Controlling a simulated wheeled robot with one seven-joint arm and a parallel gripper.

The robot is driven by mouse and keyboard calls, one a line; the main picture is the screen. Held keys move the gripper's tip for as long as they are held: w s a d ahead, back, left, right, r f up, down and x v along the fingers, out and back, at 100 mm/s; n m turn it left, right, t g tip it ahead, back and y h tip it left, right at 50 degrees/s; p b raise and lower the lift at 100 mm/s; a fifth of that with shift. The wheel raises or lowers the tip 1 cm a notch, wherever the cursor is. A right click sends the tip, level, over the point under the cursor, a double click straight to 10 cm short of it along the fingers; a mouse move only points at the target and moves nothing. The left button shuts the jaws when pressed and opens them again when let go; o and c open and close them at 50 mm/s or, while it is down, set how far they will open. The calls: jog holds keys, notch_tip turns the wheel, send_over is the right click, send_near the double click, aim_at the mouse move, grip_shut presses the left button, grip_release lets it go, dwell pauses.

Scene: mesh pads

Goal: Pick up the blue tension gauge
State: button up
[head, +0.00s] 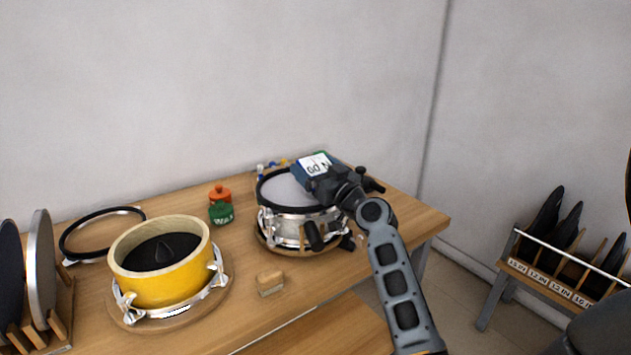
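The blue tension gauge (313,165), a blue block with a white lettered face, is at the right rim of the snare drum (287,233) and covers part of its hoop. My gripper (327,181) is right against the gauge in this view, coming from the lower right. The fingertips are hidden, so I cannot tell whether they are closed on the gauge. I also cannot tell whether the gauge rests on the drum or is held above it.
A yellow drum shell (165,285) stands on the left, near a black hoop (85,236). Green (221,213) and orange (220,194) pots and a wooden block (270,283) lie between the drums. A pad rack (555,280) stands at right.

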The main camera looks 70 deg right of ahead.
jog(key=c, duration=0.7)
jog(key=shift+r, duration=0.1)
jog(key=shift+c, duration=1.3)
jog(key=shift+r, duration=0.1)
